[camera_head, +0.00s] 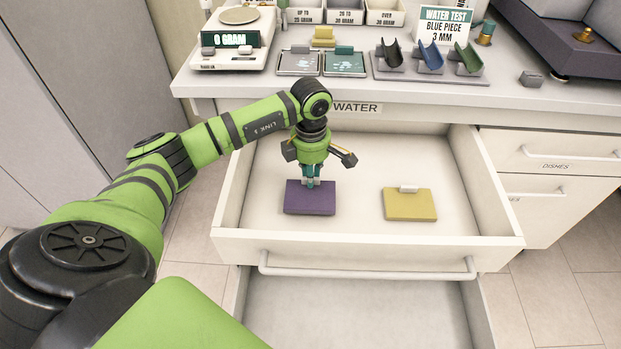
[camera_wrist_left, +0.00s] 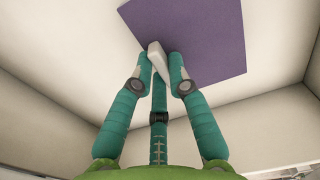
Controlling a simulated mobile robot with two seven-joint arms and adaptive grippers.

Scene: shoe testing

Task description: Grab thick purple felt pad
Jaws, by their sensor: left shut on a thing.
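The purple pad (camera_head: 309,199) is in the open drawer, left of the middle, in the head view. It has a small pale grip block on top, seen in the left wrist view (camera_wrist_left: 157,59). My left gripper (camera_head: 311,184) reaches down into the drawer over the pad. In the left wrist view its teal fingers (camera_wrist_left: 160,68) are shut on the pale block, with the purple pad (camera_wrist_left: 205,40) beyond them. I cannot tell whether the pad touches the drawer floor. My right gripper is not in view.
A yellow pad (camera_head: 410,204) with a pale block lies to the right in the same drawer. The drawer's front wall (camera_head: 367,248) and side walls surround the arm. The counter above holds a scale (camera_head: 233,52), small pads and a rack of coloured pieces (camera_head: 428,66).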

